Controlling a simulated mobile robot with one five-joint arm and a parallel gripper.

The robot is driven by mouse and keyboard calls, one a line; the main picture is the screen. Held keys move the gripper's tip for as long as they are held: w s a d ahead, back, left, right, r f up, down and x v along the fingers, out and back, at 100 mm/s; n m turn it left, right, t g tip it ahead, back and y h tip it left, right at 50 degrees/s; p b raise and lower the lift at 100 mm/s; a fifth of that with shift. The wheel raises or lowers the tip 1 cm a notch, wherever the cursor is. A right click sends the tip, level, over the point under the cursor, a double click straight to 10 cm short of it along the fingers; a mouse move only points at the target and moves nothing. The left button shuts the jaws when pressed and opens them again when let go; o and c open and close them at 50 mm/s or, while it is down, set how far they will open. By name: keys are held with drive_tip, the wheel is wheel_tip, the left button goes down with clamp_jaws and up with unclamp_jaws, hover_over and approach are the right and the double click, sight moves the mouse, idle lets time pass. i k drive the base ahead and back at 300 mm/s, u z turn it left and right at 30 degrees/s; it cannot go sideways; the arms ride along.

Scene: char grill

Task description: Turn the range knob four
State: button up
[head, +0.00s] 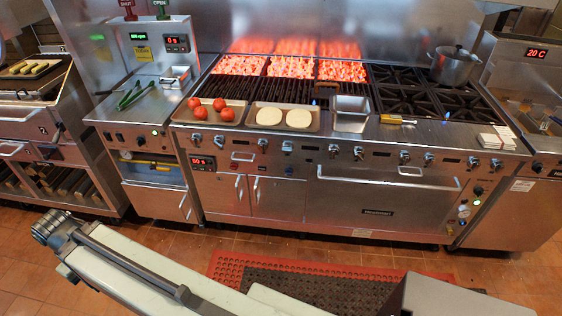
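The range (375,205) stands across the middle of the head view, with a row of several metal knobs along its front panel. One knob (333,151) is near the panel's middle, another (404,157) is farther right, and another (473,163) is near the right end. No number is readable on any knob, so I cannot tell which is four. Their exact turn angles are too small to read. My arm reaches across the lower left, well apart from the panel. No gripper fingers show.
Tomatoes (219,105) and pale rounds (270,116) sit in trays on the front ledge. Charcoal (290,68) glows behind. A pot (455,63) stands at the back right. An oven handle (388,182) juts out below the knobs. A red mat (225,268) lies on the floor.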

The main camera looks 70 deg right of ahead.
sight(287, 146)
drive_tip(key=k, duration=1.1)
drive_tip(key=z, duration=0.2)
drive_tip(key=i, duration=0.6)
drive_tip(key=u, duration=0.15)
